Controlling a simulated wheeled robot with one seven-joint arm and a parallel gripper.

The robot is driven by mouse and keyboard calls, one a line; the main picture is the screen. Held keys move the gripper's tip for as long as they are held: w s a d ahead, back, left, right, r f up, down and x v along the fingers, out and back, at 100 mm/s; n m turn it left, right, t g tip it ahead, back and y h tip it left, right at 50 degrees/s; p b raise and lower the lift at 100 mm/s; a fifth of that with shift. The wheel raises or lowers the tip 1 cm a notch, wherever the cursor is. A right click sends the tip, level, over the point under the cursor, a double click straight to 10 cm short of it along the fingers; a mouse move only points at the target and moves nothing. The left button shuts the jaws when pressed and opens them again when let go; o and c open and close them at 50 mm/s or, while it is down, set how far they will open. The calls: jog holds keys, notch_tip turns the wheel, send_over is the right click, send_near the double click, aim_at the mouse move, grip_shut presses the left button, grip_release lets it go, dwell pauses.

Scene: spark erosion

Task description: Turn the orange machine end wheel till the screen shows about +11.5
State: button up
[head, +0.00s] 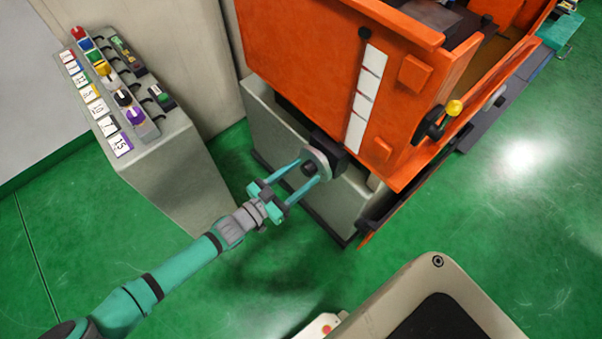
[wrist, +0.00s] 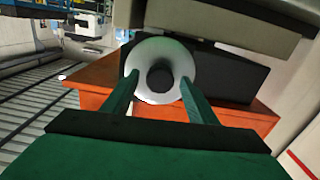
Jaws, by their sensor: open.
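The orange machine (head: 310,55) stands at the top of the head view. Its end wheel (head: 318,160), a pale grey ring with a dark hub, sits low on the machine's near side. In the wrist view the wheel (wrist: 160,52) is straight ahead, with its dark hub in the middle. My gripper (head: 308,170) is open, with one teal finger at each side of the wheel. The fingertips also show in the wrist view (wrist: 159,82), at the wheel's lower left and right. I cannot tell whether they touch the rim. No screen or reading is in view.
A grey console (head: 165,165) with coloured knobs and numbered cards stands at the left. A black lever with a yellow knob (head: 454,107) sticks out of the machine's right side. A beige and black object (head: 440,300) is at the lower right. Green floor (head: 290,265) is clear between.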

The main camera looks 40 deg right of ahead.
jog(key=c, duration=1.1)
jog(key=shift+o, duration=0.2)
jog(key=shift+m, duration=0.8)
jog(key=o, duration=1.1)
jog(key=shift+c, duration=0.2)
jog(key=a, duration=1.1)
jog(key=shift+s, duration=0.45)
